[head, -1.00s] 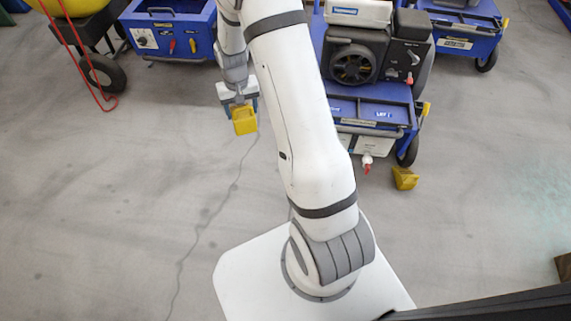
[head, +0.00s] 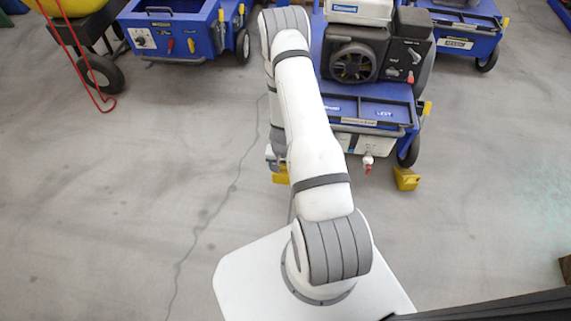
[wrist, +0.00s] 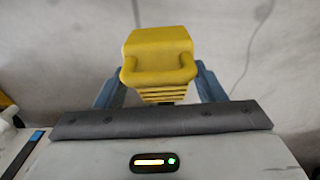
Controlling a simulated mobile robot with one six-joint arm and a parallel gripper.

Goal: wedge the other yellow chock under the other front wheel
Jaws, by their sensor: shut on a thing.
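A yellow chock (wrist: 158,50) with a handle bar and ribs is held between the blue-grey fingers of my gripper (wrist: 160,95) in the wrist view. In the head view part of this chock (head: 281,175) shows low beside my arm, and my gripper (head: 273,158) is mostly hidden behind the arm. Another yellow chock (head: 406,179) sits on the floor at the front right wheel (head: 408,151) of the blue aerator (head: 372,110). The aerator's front left wheel is hidden by my arm.
A second blue machine (head: 172,38) stands at the back left, beside a cart with a black wheel (head: 101,73) and a red hose. Another blue machine (head: 458,42) is at the back right. The floor (head: 120,190) in front is clear.

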